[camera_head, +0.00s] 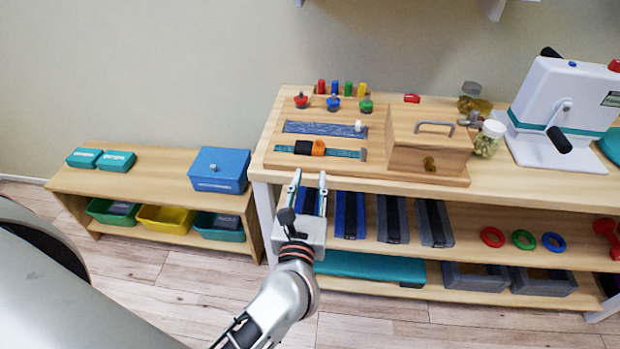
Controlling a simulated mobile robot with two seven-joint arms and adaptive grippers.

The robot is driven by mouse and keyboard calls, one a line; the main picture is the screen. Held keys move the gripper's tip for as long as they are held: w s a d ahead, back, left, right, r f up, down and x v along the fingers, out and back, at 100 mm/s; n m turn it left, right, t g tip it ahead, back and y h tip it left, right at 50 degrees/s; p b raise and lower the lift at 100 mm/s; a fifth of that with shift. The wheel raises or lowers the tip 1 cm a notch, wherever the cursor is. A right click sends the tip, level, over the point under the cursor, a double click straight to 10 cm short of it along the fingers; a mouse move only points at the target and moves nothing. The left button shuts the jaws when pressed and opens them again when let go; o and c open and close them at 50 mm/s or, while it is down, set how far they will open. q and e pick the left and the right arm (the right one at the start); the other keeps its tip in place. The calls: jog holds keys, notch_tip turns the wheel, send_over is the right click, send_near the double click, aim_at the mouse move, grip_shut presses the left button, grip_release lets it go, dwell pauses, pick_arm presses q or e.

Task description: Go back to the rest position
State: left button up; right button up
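My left gripper (310,181) is in front of the front edge of the wooden bench (490,180), just below the activity board (375,172). Its two fingers point up and away from me and stand apart. Blue and dark shelf items show in the gap between them, and I see nothing held. My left arm comes up from the bottom of the view. My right gripper is not in this view.
The board carries pegs, straps and a wooden box (428,150). A jar (489,138) and a white device (562,110) stand to the right. A low bench (150,180) at left holds a blue box (219,170). Floor (400,332) shows in front.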

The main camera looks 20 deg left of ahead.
pick_arm(q)
jog(key=s+d+f+m+h+p, duration=0.1)
jog(key=s+d+f+m+h, duration=0.25)
jog(key=m, duration=0.95)
jog(key=s+d+f+m+h+p, duration=0.1)
jog(key=s+d+f+m+h, duration=0.25)
jog(key=m, duration=1.05)
jog(key=s+a+f+m+g+p, duration=0.1)
jog(key=s+a+f+m+g, duration=0.2)
jog(key=s+f+m, duration=0.3)
jog(key=s+a+f+m+g, duration=0.3)
jog(key=s+f+m, duration=0.3)
jog(key=f+m, duration=0.4)
jog(key=shift+a+f+m+g+h+p, duration=0.3)
jog(key=shift+f+g+p, duration=0.1)
jog(key=shift+f+g, duration=0.1)
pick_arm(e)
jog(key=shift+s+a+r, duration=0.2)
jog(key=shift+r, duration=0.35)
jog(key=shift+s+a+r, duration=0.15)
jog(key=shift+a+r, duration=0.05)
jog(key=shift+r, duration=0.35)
pick_arm(q)
jog(key=shift+d, duration=0.1)
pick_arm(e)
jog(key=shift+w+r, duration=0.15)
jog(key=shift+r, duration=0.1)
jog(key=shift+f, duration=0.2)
